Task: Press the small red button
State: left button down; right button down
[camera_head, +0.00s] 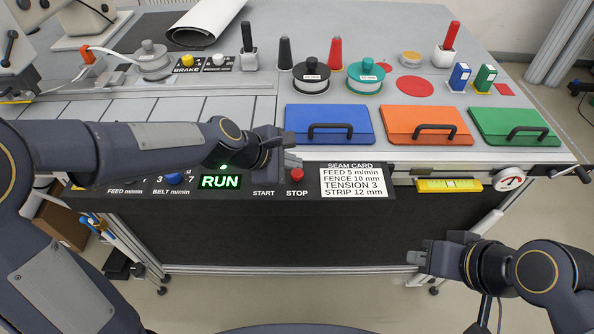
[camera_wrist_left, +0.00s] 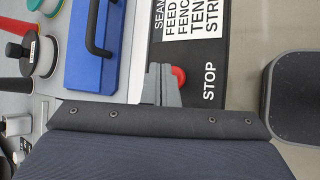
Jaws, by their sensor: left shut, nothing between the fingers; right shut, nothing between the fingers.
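The small red button (camera_head: 297,175) sits above the STOP label on the dark front panel (camera_head: 240,193). It also shows in the left wrist view as a red dome (camera_wrist_left: 179,76), partly covered by the fingers. My left gripper (camera_head: 293,160) is shut and empty, its fingertips right by the button, just above it in the head view. In the left wrist view its closed fingers (camera_wrist_left: 161,84) overlap the button's edge; I cannot tell whether they touch. My right gripper (camera_head: 414,268) is shut and empty, low in front of the bench at the right.
A lit green RUN display (camera_head: 220,181) and a blue knob (camera_head: 174,179) lie left of the button. The START label (camera_head: 264,193) is visible, with the gripper above it. A seam card (camera_head: 353,182) is at its right. Blue (camera_head: 300,122), orange (camera_head: 400,117) and green (camera_head: 500,117) handled lids lie behind.

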aim_at(293, 175)
pick_arm(q)
jog(key=shift+f+b, duration=0.3)
jog(key=shift+f, duration=0.15)
jog(key=shift+f+b, duration=0.4)
jog(key=shift+f, duration=0.05)
dwell(0.6)
jog(key=shift+r, duration=0.1)
dwell(0.3)
jog(key=shift+r+p, duration=0.8)
jog(key=shift+p, duration=0.15)
notch_tip(293, 175, up, 5)
jog(key=p, duration=0.5)
jog(key=shift+r, duration=0.1)
